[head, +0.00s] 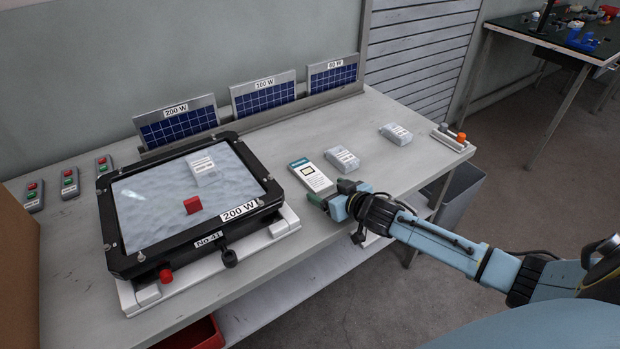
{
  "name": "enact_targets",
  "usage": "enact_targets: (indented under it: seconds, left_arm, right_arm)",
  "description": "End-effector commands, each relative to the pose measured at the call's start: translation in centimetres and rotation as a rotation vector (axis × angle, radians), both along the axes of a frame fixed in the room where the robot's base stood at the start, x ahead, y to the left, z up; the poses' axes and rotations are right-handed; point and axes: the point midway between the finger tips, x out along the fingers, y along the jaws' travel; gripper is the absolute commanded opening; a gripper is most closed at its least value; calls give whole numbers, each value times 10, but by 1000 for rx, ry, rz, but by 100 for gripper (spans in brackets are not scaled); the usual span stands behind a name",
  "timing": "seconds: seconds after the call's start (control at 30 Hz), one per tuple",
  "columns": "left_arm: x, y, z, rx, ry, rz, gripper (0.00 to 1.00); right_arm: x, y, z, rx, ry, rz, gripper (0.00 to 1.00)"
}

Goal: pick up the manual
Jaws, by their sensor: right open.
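The manual (311,175), a small white booklet with a blue-green top band and a picture on its cover, lies flat on the grey bench (420,177) just right of the floodlight housing. My right gripper (326,196) is open and close to the manual's near end. The frame does not show clearly whether the fingers touch it, and nothing shows between them. My left gripper is not in view.
A black-framed floodlight housing (120,246) labelled 200 W fills the left of the bench. Two pale labelled packets (342,158) (396,133) lie right of the manual. Solar panels (262,99) stand along the back. A switch box (451,138) sits at the right end.

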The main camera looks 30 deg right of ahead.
Motion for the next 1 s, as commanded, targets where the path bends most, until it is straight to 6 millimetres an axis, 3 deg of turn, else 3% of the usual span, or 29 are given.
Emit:
enact_targets:
  seconds: [0.27, 0.63, 0.87, 1.0]
  left_arm:
    - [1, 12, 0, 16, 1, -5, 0]
    - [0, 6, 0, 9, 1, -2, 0]
    - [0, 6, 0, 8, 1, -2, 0]
    - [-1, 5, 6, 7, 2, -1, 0]
  right_arm:
    - [3, 1, -1, 0, 0, 1, 80]
    - [3, 0, -1, 0, 0, 1, 33]
    - [3, 0, 0, 0, 0, 1, 31]
    - [3, 0, 15, -2, -2, 1, 31]
